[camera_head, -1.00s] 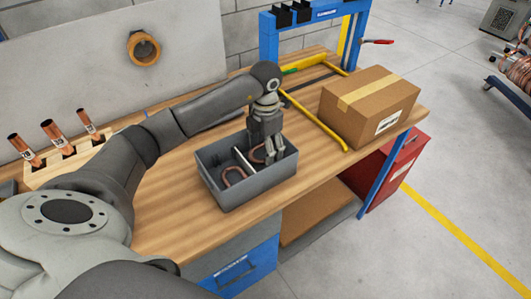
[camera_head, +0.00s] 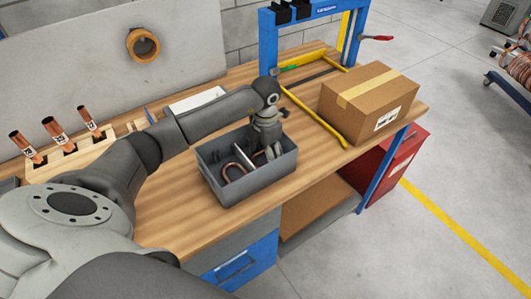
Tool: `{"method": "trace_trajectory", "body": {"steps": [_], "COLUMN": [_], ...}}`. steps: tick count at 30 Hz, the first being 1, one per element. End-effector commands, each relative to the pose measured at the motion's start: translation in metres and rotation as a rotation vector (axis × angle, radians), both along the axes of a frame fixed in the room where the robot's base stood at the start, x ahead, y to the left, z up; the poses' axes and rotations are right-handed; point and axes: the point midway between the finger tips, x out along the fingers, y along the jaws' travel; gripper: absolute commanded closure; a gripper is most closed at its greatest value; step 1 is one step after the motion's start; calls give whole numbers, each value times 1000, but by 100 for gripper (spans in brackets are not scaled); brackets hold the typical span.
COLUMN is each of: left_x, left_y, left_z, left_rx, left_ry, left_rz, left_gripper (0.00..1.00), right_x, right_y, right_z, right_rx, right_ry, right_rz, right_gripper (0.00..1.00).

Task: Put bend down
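A grey divided bin (camera_head: 250,188) stands on the wooden bench. A copper bend (camera_head: 231,171) lies in its left compartment, beside the light divider. My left gripper (camera_head: 269,155) points down into the right compartment, its fingers below the rim. The fingers are small and partly hidden by the bin wall, so I cannot tell whether they are open or hold anything. No bend shows clearly in that compartment now. My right gripper is not in view.
A cardboard box (camera_head: 369,103) stands on the bench to the right, past a yellow-handled tool (camera_head: 316,117). A wooden rack (camera_head: 70,160) with upright copper tubes is at the left. A white tray (camera_head: 197,100) lies behind my arm. Bare bench lies left of the bin.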

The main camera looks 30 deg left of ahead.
Motion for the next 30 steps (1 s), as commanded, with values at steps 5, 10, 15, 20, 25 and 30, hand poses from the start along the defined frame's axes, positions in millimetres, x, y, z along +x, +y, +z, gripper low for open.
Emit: {"method": "trace_trajectory", "body": {"steps": [5,10,15,20,25,30], "left_x": [0,2,2,2,1,0], "left_y": [0,0,1,0,0,0], "left_z": [1,13,47,83,109,121], "left_rx": [0,1,1,0,0,1], "left_ry": [0,-6,-9,-7,-3,-1], "left_rz": [0,0,-1,-1,0,1], "left_gripper": [27,27,27,27,27,27], "right_x": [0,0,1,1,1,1], "right_y": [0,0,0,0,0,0], "right_z": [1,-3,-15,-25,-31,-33], "right_rx": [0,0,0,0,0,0], "right_ry": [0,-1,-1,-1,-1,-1], "right_rz": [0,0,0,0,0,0], "right_gripper": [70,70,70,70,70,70]}}
